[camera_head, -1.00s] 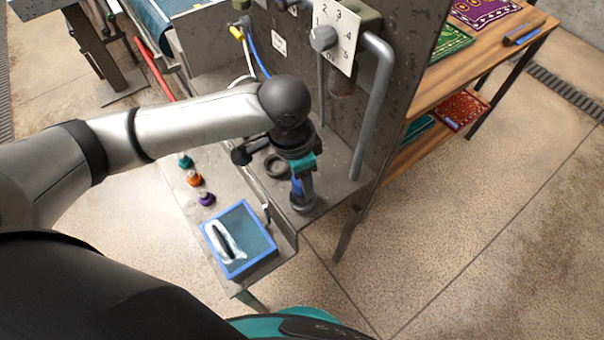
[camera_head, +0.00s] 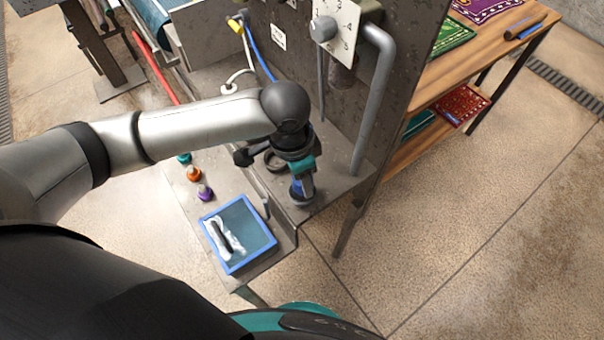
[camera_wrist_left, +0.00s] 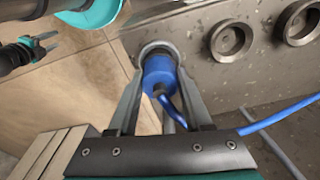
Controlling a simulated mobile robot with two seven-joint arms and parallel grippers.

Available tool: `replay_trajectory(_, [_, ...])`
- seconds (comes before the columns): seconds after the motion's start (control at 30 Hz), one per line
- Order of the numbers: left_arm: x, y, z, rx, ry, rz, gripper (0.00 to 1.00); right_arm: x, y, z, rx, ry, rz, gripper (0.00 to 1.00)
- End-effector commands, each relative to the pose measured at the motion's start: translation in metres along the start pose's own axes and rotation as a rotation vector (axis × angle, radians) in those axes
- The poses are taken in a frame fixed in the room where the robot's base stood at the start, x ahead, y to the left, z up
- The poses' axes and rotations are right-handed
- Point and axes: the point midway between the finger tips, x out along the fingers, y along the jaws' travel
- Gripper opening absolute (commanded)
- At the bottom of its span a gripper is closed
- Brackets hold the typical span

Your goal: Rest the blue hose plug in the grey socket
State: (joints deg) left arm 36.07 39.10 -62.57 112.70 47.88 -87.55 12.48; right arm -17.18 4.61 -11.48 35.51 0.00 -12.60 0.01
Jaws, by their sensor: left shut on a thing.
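My left gripper (camera_head: 301,192) points down at the near end of the grey metal shelf. In the left wrist view its fingers (camera_wrist_left: 159,72) are shut on the blue hose plug (camera_wrist_left: 158,74), whose blue hose trails off to the right. The plug's far end is at a grey round socket (camera_wrist_left: 157,47) and overlaps its opening. How deep the plug sits in it is hidden. A dark and teal part (camera_wrist_left: 38,46) at the left edge of the wrist view looks like my right gripper; its jaws are unclear.
Two more grey rings (camera_wrist_left: 231,40) (camera_wrist_left: 298,21) stand along the shelf. A blue-rimmed tray (camera_head: 237,262) and purple (camera_head: 205,193) and orange (camera_head: 194,174) knobs are in front. A thick grey pipe (camera_head: 371,105) and a dial plate (camera_head: 338,32) rise behind. A wooden rug shelf (camera_head: 480,70) stands right.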

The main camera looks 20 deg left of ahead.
Motion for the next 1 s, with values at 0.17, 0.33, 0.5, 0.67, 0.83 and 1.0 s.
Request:
replay_trajectory(0.17, [0.0, 0.0, 0.0, 0.0, 0.001, 0.0, 0.0, 0.0, 0.0, 0.0, 0.001, 0.0, 0.0, 0.5])
replay_trajectory(0.33, [-0.001, 0.0, 0.0, 0.0, 0.001, -0.001, 0.57, 0.0, 0.0, 0.0, 0.001, 0.0, 0.0, 0.5])
replay_trajectory(0.5, [-0.001, 0.0, 0.0, 0.0, 0.0, -0.001, 0.76, 0.0, 0.0, 0.0, 0.001, 0.0, 0.0, 0.5])
replay_trajectory(0.67, [0.0, 0.0, 0.0, 0.0, 0.0, -0.001, 0.85, 0.0, 0.0, 0.0, 0.001, 0.0, 0.0, 0.5])
replay_trajectory(0.83, [-0.001, 0.0, 0.0, -0.001, -0.001, 0.0, 0.85, 0.0, 0.0, 0.0, 0.001, 0.0, 0.0, 0.5])
replay_trajectory(1.0, [-0.015, -0.001, 0.0, -0.001, 0.0, -0.002, 0.85, -0.006, 0.0, 0.0, 0.001, 0.0, 0.0, 0.5])
